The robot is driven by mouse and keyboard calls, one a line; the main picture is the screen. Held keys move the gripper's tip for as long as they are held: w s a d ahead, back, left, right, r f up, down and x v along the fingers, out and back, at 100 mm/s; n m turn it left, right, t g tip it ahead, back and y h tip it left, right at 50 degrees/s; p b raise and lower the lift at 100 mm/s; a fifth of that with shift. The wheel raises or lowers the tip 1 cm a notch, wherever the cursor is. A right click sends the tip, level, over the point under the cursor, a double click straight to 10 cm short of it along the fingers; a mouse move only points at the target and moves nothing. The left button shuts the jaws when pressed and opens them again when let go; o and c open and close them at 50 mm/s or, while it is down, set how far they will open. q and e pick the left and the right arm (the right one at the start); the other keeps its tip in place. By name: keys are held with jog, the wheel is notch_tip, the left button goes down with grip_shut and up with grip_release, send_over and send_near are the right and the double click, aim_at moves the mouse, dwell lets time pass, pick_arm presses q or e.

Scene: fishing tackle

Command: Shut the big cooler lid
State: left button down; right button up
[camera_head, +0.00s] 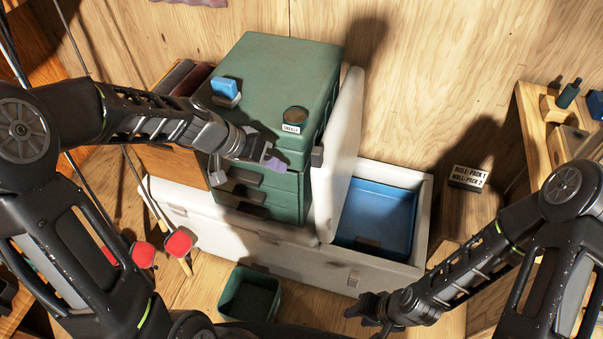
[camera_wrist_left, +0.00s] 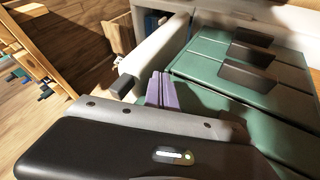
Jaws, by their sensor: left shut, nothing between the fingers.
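The big white cooler (camera_head: 423,225) stands low against the wall, and its right compartment shows a blue inside (camera_head: 377,207). Its white lid (camera_head: 345,130) stands up on edge, open, between the green drawer box and the blue compartment. A dark latch (camera_head: 317,157) sits on the lid's edge; the lid also shows in the left wrist view (camera_wrist_left: 160,48). My left gripper (camera_head: 275,163) is shut and empty, its purple fingers (camera_wrist_left: 162,90) in front of the green drawers, just left of the lid. My right gripper (camera_head: 365,308) is low in front of the cooler; its finger opening is unclear.
The green drawer box (camera_head: 285,60) stands on the cooler's left part, with a blue item (camera_head: 224,87) and a round tin (camera_head: 295,115) on top. A green bin (camera_head: 250,295) stands on the floor in front. A labelled sign (camera_head: 468,178) and wooden shelf are at right.

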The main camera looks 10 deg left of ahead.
pick_arm(q)
jog(key=x, duration=1)
pick_arm(e)
jog(key=shift+f, duration=0.25)
